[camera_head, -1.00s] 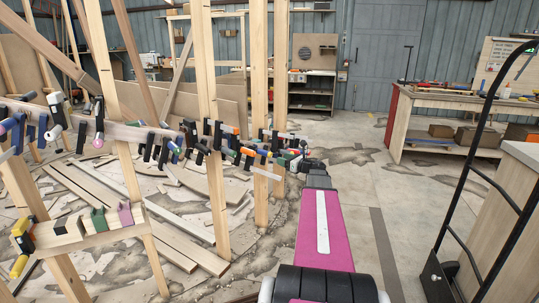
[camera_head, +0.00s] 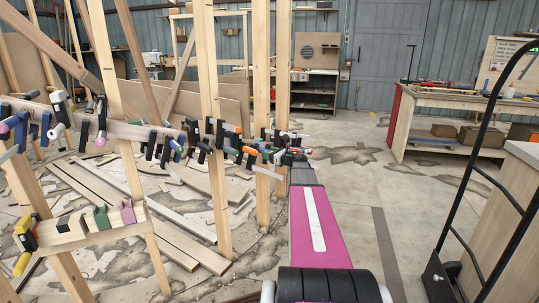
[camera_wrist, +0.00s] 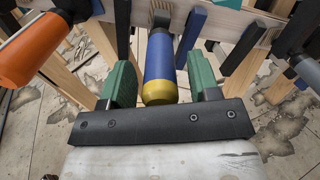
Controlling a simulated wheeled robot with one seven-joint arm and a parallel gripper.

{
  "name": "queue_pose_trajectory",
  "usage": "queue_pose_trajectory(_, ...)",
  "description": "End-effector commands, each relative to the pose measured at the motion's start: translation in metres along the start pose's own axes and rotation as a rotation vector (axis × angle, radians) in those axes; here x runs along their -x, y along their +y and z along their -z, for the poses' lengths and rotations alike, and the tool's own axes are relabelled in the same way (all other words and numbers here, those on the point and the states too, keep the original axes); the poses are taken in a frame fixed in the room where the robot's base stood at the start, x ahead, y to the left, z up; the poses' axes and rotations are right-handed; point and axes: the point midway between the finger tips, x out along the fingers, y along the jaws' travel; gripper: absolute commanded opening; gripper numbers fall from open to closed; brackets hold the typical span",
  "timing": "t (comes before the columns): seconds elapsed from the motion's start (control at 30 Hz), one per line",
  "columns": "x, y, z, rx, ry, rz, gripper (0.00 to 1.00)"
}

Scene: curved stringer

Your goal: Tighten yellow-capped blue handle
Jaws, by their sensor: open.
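The blue handle with the yellow cap (camera_wrist: 159,70) shows in the middle of the wrist view, its yellow end toward me. It belongs to a clamp on the curved wooden stringer (camera_wrist: 230,18). My gripper (camera_wrist: 162,84) is open, with one green finger on each side of the handle and a visible gap on both sides. In the head view my gripper (camera_head: 290,152) is small at the end of my pink arm, beside the row of clamps, and the blue handle cannot be picked out there.
An orange clamp handle (camera_wrist: 42,47) is close on the left in the wrist view. Dark blue clamp bars (camera_wrist: 192,30) stand close on the right. Upright wooden posts (camera_head: 207,120) hold the stringer.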

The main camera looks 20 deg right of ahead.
Motion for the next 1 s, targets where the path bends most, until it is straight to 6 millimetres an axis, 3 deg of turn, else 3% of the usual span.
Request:
queue_pose_trajectory(0.23, -0.0003, -0.0001, -0.0002, 0.000, 0.000, 0.001, 0.56)
queue_pose_trajectory(0.4, -0.0002, -0.0001, -0.0001, 0.000, 0.000, 0.001, 0.06)
queue_pose_trajectory(0.73, 0.0000, -0.0001, -0.0002, -0.029, 0.000, 0.000, 0.07)
queue_pose_trajectory(1.0, 0.0001, -0.0001, -0.0002, -0.176, 0.000, 0.000, 0.07)
